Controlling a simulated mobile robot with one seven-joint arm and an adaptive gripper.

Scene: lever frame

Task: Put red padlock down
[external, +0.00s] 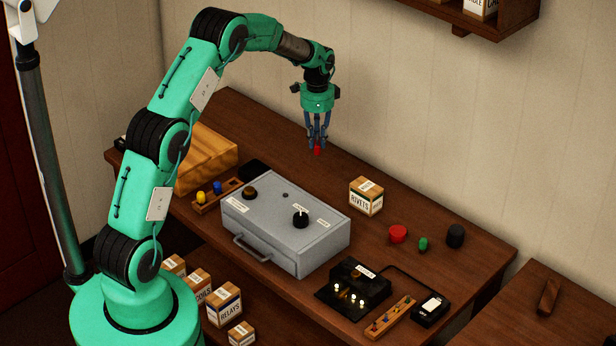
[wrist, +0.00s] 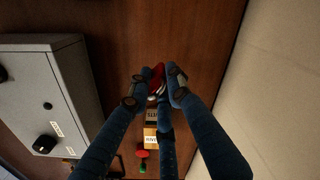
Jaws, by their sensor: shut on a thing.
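The red padlock (external: 317,150) is held between the fingertips of my gripper (external: 318,140) over the back part of the wooden workbench (external: 290,135). In the wrist view the red padlock (wrist: 157,76) shows between the blue fingers of my gripper (wrist: 155,88), partly hidden by them. The gripper is shut on it and points down. I cannot tell whether the padlock touches the bench top.
A grey metal box (external: 285,225) stands in front of the gripper, and a RIVETS box (external: 366,196) to its right. A red round object (external: 398,233), a green one (external: 423,244) and a black one (external: 455,236) stand farther right. Bench around the padlock is clear; the wall (wrist: 265,110) is close.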

